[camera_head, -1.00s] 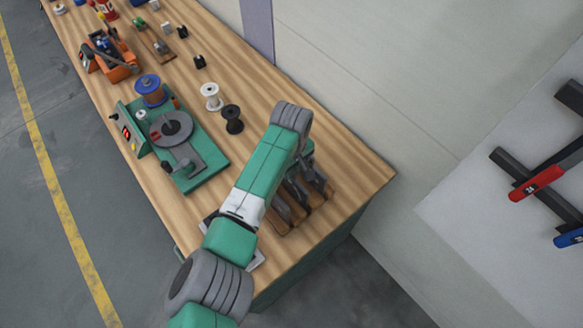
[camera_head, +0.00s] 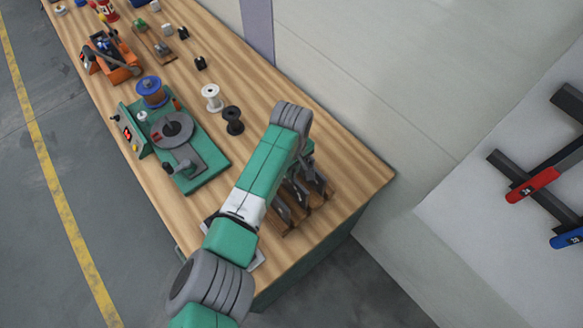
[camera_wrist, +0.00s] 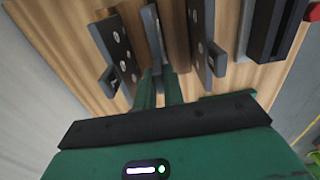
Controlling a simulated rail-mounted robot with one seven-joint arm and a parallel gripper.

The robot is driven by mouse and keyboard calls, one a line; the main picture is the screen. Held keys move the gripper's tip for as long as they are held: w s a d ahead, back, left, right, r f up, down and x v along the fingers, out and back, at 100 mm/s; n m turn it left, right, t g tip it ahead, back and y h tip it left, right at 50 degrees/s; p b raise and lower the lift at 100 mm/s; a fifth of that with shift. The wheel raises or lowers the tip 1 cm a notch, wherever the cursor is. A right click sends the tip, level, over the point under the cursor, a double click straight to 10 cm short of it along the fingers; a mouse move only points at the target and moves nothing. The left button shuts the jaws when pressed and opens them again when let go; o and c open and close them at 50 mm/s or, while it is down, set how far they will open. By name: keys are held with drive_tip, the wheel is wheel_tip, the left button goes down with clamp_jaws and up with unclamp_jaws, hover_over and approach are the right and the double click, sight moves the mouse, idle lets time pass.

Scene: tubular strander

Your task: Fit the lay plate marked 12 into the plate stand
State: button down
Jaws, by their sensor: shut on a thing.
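My gripper (camera_wrist: 159,85) has two green fingers, shut on a dark grey plate (camera_wrist: 153,32) seen nearly edge-on in the wrist view. No number is readable on this held plate. A dark plate with pale round holes (camera_wrist: 116,52) is to its left, and a similar plate (camera_wrist: 204,38) is to its right, both apart from the fingers. In the head view, several dark plates (camera_head: 281,208) stand upright in a brown wooden rack (camera_head: 292,224) at the near end of the bench. My arm hides part of the rack and the gripper there. I cannot tell which object is the plate stand.
A green machine with a grey disc (camera_head: 172,129) stands left of my arm. A white spool (camera_head: 212,97) and a black spool (camera_head: 233,120) are beside it. The wall runs along the bench's right side. Bare wood (camera_head: 345,160) lies right of the rack.

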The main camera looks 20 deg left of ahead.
drive_tip(key=shift+r+p, duration=2.95)
drive_tip(key=shift+r, duration=0.15)
wheel_tip(320, 180, up, 12)
drive_tip(key=p, duration=0.9)
